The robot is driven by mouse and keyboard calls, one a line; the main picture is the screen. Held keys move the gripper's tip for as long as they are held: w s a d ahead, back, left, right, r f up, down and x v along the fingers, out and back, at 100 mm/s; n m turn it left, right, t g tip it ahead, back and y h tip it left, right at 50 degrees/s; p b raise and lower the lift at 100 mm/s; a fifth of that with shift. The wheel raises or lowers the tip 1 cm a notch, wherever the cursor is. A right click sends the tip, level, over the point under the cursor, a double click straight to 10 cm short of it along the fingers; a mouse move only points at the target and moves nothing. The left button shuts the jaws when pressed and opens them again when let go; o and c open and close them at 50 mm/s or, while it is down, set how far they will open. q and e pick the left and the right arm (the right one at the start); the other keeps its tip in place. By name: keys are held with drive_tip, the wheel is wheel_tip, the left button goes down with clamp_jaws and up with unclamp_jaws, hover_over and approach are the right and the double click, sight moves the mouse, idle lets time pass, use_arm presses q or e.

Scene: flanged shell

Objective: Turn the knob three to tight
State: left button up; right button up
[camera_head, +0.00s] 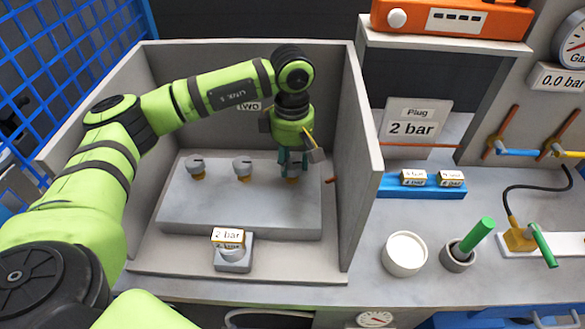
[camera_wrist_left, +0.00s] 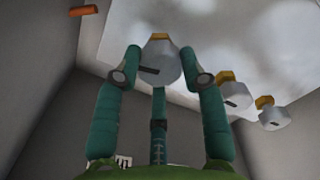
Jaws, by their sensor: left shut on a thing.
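Three grey knobs with yellow collars stand in a row on a grey block (camera_head: 190,215) inside an open-fronted box. Knob three is the right one; in the head view my left gripper (camera_head: 292,168) covers most of it from above. In the left wrist view, knob three (camera_wrist_left: 163,62) sits between the teal fingers of my left gripper (camera_wrist_left: 160,78), which is shut on it. A dark pointer line shows on its face. The left knob (camera_head: 196,167) and the middle knob (camera_head: 242,168) stand free. My right gripper is not in view.
Box walls (camera_head: 350,150) rise close on the right and behind my left arm. A small "2 bar" piece (camera_head: 232,250) stands in front of the block. Right of the box are a white cup (camera_head: 404,254), a green-handled plug (camera_head: 473,240) and a blue rack (camera_head: 425,191).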

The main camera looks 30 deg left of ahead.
sight(291, 163)
use_arm(q)
drive_tip(key=shift+a+f+m+b, duration=0.1)
drive_tip(key=shift+a+m+b, duration=0.05)
drive_tip(key=shift+m+b, duration=0.95)
drive_tip(key=o, duration=1.1)
drive_tip(key=shift+o, duration=0.2)
wheel_tip(291, 163, up, 12)
